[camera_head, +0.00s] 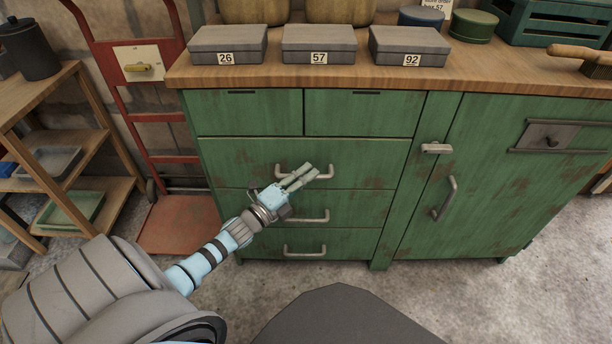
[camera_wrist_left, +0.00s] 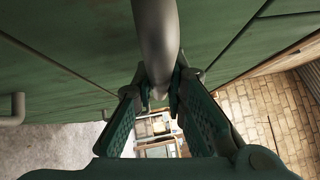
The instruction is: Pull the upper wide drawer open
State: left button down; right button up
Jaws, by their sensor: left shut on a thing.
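The upper wide drawer (camera_head: 235,156) is a worn green front below two small drawers. It looks flush with the cabinet in the head view. Its pale metal handle (camera_head: 328,174) is partly hidden behind my left gripper (camera_head: 307,173). In the left wrist view, the grey handle bar (camera_wrist_left: 156,38) comes down from the top edge and its lower part is between the two fingers of my left gripper (camera_wrist_left: 160,92). The fingers are shut on it. My right gripper is in neither view.
Two lower wide drawers with handles (camera_head: 308,217) lie below. A cabinet door (camera_head: 490,190) is at the right. Numbered grey boxes (camera_head: 318,42) stand on the wooden top. A red hand truck (camera_head: 113,80) and wooden shelf (camera_head: 60,130) stand left. The concrete floor (camera_head: 270,280) in front is clear.

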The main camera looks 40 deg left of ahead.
pick_arm(q)
jog(key=shift+s+d, duration=0.15)
jog(key=shift+s, duration=0.05)
jog(key=s+d+p, duration=0.5)
jog(key=s+d, duration=0.3)
jog(key=s, duration=0.2)
jog(key=s+d+p, duration=0.5)
jog(key=s+d, duration=0.2)
jog(key=s, duration=0.3)
jog(key=shift+s+d, duration=0.4)
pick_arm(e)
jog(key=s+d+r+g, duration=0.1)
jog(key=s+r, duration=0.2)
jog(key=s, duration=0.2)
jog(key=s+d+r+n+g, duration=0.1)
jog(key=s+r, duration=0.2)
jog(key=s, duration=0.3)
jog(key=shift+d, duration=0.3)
pick_arm(q)
jog(key=c, duration=1.6)
grip_release()
jog(key=s+a+f, duration=0.1)
jog(key=s, duration=1)
jog(key=shift+s+a+f, duration=0.3)
jog(key=shift+s+a, duration=0.1)
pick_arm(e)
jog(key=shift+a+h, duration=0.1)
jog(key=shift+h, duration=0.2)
